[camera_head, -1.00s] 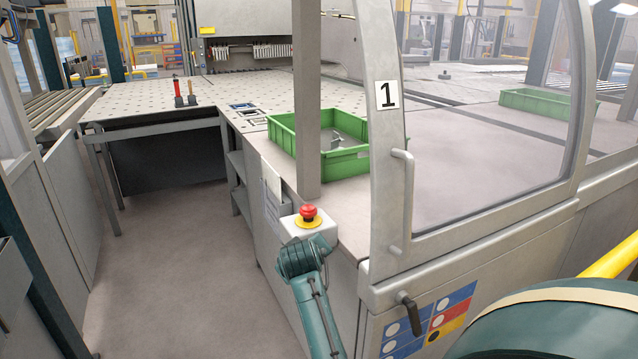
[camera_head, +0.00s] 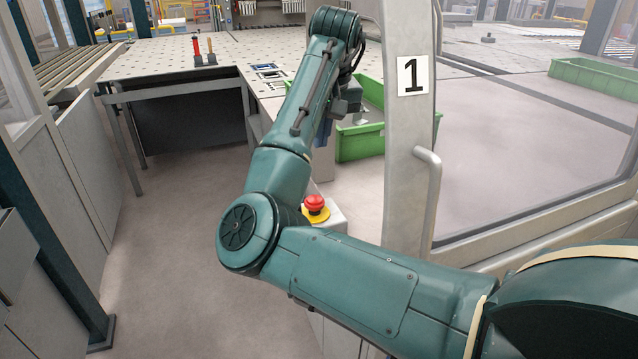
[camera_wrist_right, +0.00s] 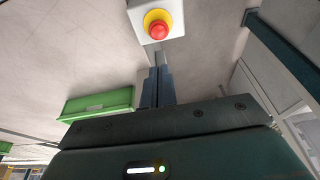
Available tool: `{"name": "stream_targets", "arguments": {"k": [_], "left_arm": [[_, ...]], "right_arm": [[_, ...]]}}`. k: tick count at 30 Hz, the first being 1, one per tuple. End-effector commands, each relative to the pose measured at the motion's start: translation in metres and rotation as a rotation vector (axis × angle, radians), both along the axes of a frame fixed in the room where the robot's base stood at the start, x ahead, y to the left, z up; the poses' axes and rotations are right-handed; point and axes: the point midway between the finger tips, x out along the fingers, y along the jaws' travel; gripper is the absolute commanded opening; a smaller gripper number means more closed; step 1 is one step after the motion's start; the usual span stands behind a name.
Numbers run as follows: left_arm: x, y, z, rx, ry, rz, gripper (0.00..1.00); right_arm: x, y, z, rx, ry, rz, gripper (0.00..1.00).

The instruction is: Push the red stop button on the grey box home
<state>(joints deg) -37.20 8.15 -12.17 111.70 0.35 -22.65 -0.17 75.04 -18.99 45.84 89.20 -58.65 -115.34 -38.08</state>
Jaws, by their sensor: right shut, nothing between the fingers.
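The red stop button (camera_head: 315,202) sits on a yellow collar on top of the grey box (camera_head: 337,226). In the head view my right arm passes in front of the box and hides much of it. The button (camera_wrist_right: 158,31) also shows in the right wrist view, beyond the fingertips. My right gripper (camera_head: 322,136) is above the button, fingers down, partly hidden by my arm. In the wrist view my right gripper (camera_wrist_right: 157,74) is shut and empty, apart from the button. How far the button is pressed in cannot be told. My left gripper is out of view.
A green crate (camera_head: 362,147) stands behind the box, close to my right forearm. A grey door frame with a number 1 sign (camera_head: 412,76) and a handle (camera_head: 428,200) rises to the right. The floor (camera_head: 180,250) to the left is clear.

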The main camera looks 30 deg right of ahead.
Motion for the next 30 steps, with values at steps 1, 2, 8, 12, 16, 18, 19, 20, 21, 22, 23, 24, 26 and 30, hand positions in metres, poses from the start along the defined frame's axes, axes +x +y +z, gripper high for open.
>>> {"name": "stream_targets", "arguments": {"k": [1,2,8,12,16,18,19,20,21,22,23,24,26,30], "left_arm": [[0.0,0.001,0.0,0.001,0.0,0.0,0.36],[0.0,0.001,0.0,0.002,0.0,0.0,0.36],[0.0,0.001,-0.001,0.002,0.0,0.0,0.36],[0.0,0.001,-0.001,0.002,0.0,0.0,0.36],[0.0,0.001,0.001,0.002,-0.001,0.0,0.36],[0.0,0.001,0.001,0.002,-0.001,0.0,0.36],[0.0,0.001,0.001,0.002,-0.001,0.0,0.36],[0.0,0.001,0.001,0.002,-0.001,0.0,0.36],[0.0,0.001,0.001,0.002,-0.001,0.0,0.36],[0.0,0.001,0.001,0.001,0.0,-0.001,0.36],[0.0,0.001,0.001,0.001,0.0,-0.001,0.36],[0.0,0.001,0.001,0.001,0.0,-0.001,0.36],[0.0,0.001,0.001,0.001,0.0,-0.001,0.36],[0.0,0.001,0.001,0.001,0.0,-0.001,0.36]], "right_arm": [[0.0,0.0,0.0,-0.001,-0.001,0.0,0.0],[0.0,0.0,0.0,-0.001,-0.001,-0.001,0.0],[0.001,-0.002,-0.006,-0.004,0.001,-0.004,0.0],[0.006,-0.004,-0.026,-0.005,0.005,-0.004,0.0],[0.012,-0.006,-0.049,-0.008,0.006,-0.005,0.0],[0.016,-0.008,-0.061,-0.009,0.004,-0.005,0.0],[0.018,-0.008,-0.067,-0.009,0.004,-0.005,0.0],[0.019,-0.008,-0.072,-0.009,0.005,-0.004,0.0],[0.021,-0.008,-0.079,-0.009,0.005,-0.003,0.0],[0.022,-0.009,-0.081,-0.011,0.003,-0.005,0.0],[0.024,-0.01,-0.085,-0.011,0.001,-0.005,0.0],[0.025,-0.01,-0.091,-0.011,0.002,-0.006,0.0],[0.027,-0.01,-0.1,-0.01,0.007,-0.004,0.0],[0.027,-0.01,-0.114,-0.009,0.002,-0.005,0.0]]}}
